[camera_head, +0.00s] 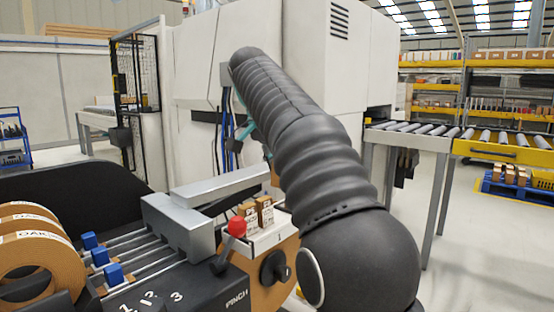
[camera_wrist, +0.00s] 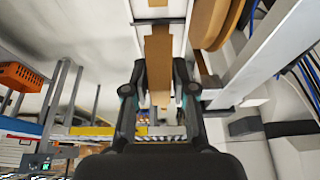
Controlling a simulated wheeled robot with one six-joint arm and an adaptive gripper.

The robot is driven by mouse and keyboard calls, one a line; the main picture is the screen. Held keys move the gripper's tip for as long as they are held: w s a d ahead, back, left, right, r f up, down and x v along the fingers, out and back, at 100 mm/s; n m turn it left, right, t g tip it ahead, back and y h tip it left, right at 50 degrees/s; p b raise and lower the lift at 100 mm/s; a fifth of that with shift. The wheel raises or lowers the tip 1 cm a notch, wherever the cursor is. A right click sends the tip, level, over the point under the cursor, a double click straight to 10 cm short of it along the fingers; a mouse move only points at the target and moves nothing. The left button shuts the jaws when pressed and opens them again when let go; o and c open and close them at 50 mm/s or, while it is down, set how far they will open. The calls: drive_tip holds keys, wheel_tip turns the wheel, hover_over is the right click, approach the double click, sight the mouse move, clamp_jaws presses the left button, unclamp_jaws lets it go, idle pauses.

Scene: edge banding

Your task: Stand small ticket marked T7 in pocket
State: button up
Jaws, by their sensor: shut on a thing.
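My gripper (camera_wrist: 158,76) shows in the wrist view with a narrow brown piece (camera_wrist: 158,52) between its fingers, and it is shut on that piece. No marking can be read on it, so I cannot tell whether it is the T7 ticket. In the head view my arm hides most of the gripper; only a bit of its teal part (camera_head: 246,131) shows. Two small brown pieces with white labels (camera_head: 249,213) (camera_head: 265,211) stand at a white-topped holder (camera_head: 276,237); their print is too small to read. I cannot make out the pocket.
Brown edge-band rolls (camera_head: 40,258) stand at the left beside rods with blue blocks (camera_head: 98,255). A red knob (camera_head: 237,227) rises close to the labelled pieces. A large white machine (camera_head: 195,70) stands behind. A roller conveyor (camera_head: 430,132) is at the right.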

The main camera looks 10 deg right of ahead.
sight(277, 186)
drive_tip(key=shift+f, duration=2.05)
drive_tip(key=shift+f+b, duration=0.95)
drive_tip(key=shift+f, duration=0.35)
drive_tip(key=shift+f+b, duration=0.35)
drive_tip(key=shift+f, duration=0.15)
drive_tip(key=o, duration=1)
drive_tip(key=shift+c, duration=0.2)
drive_tip(key=shift+a+r, duration=0.1)
drive_tip(key=shift+r, duration=0.05)
